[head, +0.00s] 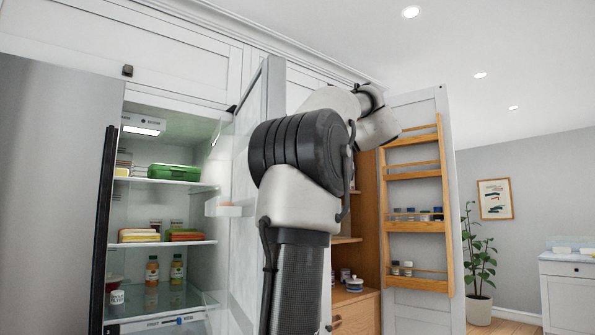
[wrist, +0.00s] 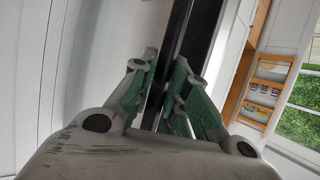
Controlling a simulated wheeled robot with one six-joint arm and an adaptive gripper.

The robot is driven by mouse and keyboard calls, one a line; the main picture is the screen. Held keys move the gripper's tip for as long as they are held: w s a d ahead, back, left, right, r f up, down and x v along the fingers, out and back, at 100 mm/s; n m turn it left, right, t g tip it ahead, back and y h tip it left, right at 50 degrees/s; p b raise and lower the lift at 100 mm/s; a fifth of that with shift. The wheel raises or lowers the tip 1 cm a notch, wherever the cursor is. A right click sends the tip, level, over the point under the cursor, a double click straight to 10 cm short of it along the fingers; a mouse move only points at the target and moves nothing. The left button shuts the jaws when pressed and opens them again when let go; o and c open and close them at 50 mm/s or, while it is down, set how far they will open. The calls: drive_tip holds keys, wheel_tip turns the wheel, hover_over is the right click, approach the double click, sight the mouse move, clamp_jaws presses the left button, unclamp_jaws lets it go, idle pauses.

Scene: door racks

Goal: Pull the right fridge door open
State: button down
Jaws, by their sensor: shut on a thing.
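The right fridge door (head: 262,105) stands swung open, its inner side facing the lit fridge compartment (head: 170,200). A clear door bin (head: 229,208) sits on its inner side. My arm covers much of the door in the head view, and my gripper is hidden there. In the wrist view my gripper (wrist: 163,95) has its green-padded fingers on either side of a long dark bar, the door handle (wrist: 181,30), and is shut on it. The left fridge door (head: 50,200), with a dark vertical edge, appears closed at the left.
Fridge shelves hold a green box (head: 174,171), bottles and other food. Right of my arm, a wooden pantry (head: 356,308) is open, its white door (head: 420,190) carrying a wooden rack. A plant (head: 479,262) and white cabinet (head: 568,290) stand farther right, with open floor between.

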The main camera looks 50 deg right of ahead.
drive_tip(key=c, duration=1.4)
unclamp_jaws()
drive_tip(key=shift+c, duration=0.2)
